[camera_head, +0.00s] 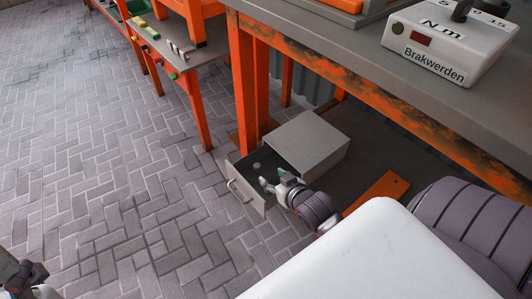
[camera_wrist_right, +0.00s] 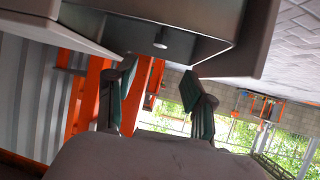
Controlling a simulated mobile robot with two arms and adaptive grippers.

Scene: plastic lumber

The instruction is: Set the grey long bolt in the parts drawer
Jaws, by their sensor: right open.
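The parts drawer (camera_head: 246,190) is pulled out of a grey cabinet under the workbench in the head view. A small grey piece, likely the grey long bolt (camera_head: 257,166), is inside it, apart from my fingers. My right gripper (camera_head: 272,178) is open and empty at the drawer's right side. In the right wrist view my open fingers (camera_wrist_right: 159,77) point toward the drawer (camera_wrist_right: 200,47), and the short grey end of the bolt (camera_wrist_right: 161,40) shows inside it; its full length is hidden. My left gripper (camera_head: 24,272) is partly in view at the lower left; its fingers are unclear.
The grey cabinet (camera_head: 312,140) stands on the floor below the orange-framed workbench (camera_head: 400,80). A white torque device (camera_head: 450,42) sits on the bench. A second bench (camera_head: 185,58) with small parts stands at the upper left. The brick floor (camera_head: 100,190) at left is clear.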

